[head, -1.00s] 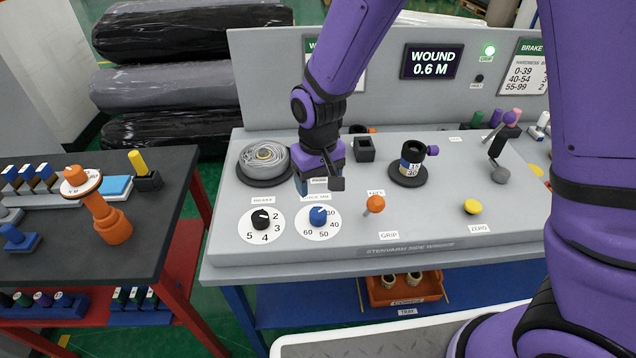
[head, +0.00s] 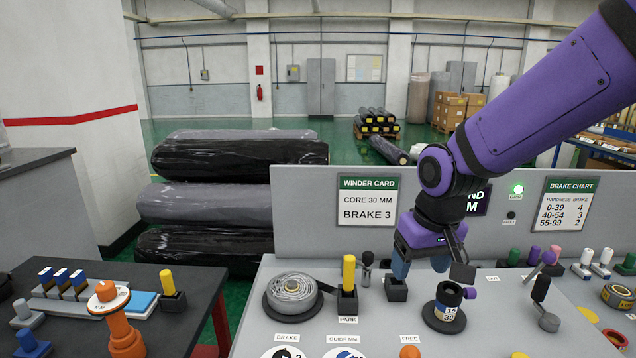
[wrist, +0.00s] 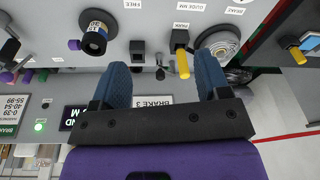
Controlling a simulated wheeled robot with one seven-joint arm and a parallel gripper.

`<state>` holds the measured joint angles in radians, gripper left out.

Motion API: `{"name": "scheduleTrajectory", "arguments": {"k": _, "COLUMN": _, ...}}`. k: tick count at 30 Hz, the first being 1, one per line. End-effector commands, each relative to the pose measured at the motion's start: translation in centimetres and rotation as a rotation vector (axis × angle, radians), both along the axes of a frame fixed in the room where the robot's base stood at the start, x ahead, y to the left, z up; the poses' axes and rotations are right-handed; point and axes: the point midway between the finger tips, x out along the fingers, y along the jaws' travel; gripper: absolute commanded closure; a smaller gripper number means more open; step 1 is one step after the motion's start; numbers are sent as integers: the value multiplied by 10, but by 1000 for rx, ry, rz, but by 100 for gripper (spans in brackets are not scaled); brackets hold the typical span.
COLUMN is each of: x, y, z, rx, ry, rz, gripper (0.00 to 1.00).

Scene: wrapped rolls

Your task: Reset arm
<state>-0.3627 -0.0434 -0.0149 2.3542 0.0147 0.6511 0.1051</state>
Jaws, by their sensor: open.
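My gripper (head: 421,265) is open and empty, hanging above the grey winder bench (head: 390,325). In the head view its blue fingers show just above a square black socket (head: 396,291). In the wrist view, the open fingers (wrist: 163,72) have nothing between them. A yellow handle (head: 349,272) stands upright in a black holder labelled PARK, left of my gripper and apart from it. It also shows in the wrist view (wrist: 182,64) beyond the fingers.
A grey strap coil (head: 293,288) lies left of the holder, and a black spool (head: 446,307) stands right of it. The upright back panel (head: 310,215) is behind my gripper. A dark side table (head: 190,315) holds an orange stand (head: 118,325). Wrapped rolls (head: 205,204) lie behind.

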Motion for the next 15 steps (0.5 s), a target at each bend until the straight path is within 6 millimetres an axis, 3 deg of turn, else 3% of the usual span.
{"name": "scheduleTrajectory", "arguments": {"k": 1, "x": -6, "y": -12, "z": 15, "rx": 8, "ry": -23, "rz": -18, "gripper": 31}}
{"name": "scheduleTrajectory", "arguments": {"k": 6, "x": -32, "y": -46, "z": 50, "rx": 18, "ry": -80, "rz": -65, "gripper": 31}}
{"name": "scheduleTrajectory", "arguments": {"k": 15, "x": -90, "y": -96, "z": 96, "rx": 23, "ry": -180, "rz": -149, "gripper": 31}}
